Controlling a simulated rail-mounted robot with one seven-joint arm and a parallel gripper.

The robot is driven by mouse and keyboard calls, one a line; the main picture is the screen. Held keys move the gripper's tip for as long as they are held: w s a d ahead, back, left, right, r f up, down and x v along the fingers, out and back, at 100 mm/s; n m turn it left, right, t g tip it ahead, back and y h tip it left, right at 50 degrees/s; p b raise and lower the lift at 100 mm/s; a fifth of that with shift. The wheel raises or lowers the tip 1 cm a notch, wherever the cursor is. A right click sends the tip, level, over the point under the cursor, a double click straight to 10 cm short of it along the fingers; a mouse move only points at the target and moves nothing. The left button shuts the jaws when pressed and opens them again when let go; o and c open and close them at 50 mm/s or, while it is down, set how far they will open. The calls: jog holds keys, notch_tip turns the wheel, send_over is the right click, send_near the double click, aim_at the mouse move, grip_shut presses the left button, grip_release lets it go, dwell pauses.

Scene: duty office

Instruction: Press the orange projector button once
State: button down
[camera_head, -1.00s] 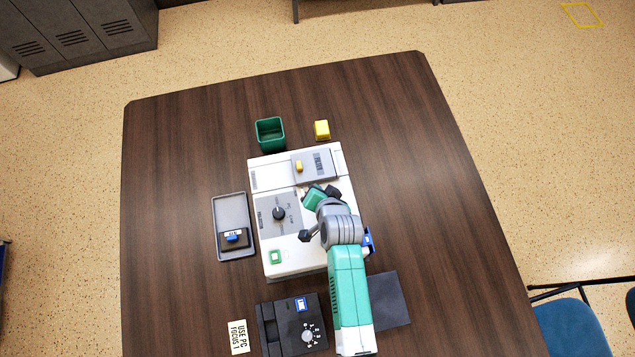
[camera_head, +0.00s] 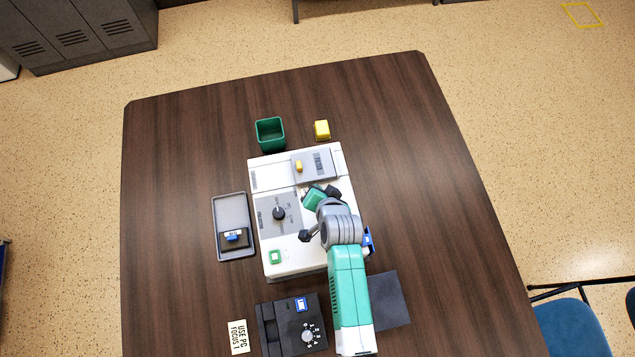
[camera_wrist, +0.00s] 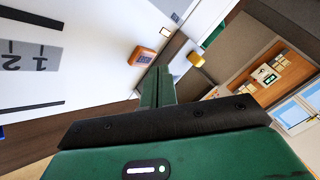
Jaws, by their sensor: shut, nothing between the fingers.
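The orange button (camera_wrist: 145,55) sits on the white projector body (camera_wrist: 95,45) in the wrist view, with small dark marking on its face. My gripper (camera_wrist: 158,74) is shut and empty; its green fingertips show just right of and below the button. I cannot tell whether they touch it. In the head view my gripper (camera_head: 317,195) is over the right part of the white projector (camera_head: 290,260), and my wrist and arm hide that side. I do not make out the orange button there.
The projector top has a dark dial (camera_head: 279,213), a green button (camera_head: 275,257) and a yellow lever (camera_head: 299,166). A green bin (camera_head: 270,133) and a yellow block (camera_head: 321,130) stand behind. A grey tray (camera_head: 230,207) lies left, a black box (camera_head: 275,325) in front.

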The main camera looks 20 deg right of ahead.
jog(key=shift+f, duration=0.1)
dwell(0.4)
jog(key=shift+f, duration=0.35)
jog(key=shift+f+b, duration=0.35)
jog(key=shift+b, duration=0.15)
dwell(0.3)
dwell(0.4)
jog(key=shift+r+p, duration=0.8)
jog(key=shift+p, duration=0.05)
notch_tip(320, 180, up, 5)
jog(key=p, duration=0.5)
jog(key=shift+r, duration=0.1)
